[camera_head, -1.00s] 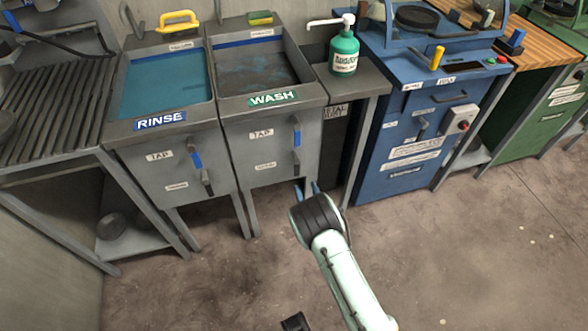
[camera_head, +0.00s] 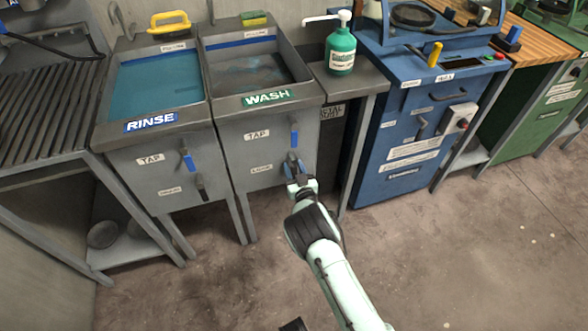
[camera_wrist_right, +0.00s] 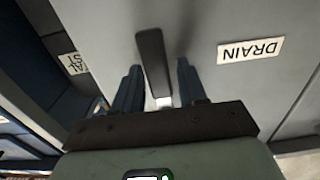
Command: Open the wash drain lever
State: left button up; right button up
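The wash sink (camera_head: 262,122) has a green WASH label and a tap lever (camera_head: 294,138) with a blue grip on its front panel. The wash drain lever (camera_wrist_right: 152,62) is a dark handle near an upside-down DRAIN label (camera_wrist_right: 251,50) in the right wrist view. My right gripper (camera_head: 293,168) is at the lower front of this sink. In the right wrist view the gripper (camera_wrist_right: 160,75) is open, its blue fingers on either side of the lever, with visible gaps. In the head view the gripper mostly hides the drain lever. My left gripper is not in view.
The rinse sink (camera_head: 160,157) with its own levers stands to the left. A green soap bottle (camera_head: 341,52) stands on the counter to the right, beside a blue machine (camera_head: 405,140). The floor (camera_head: 450,240) in front is open.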

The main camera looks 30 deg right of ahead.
grip_shut()
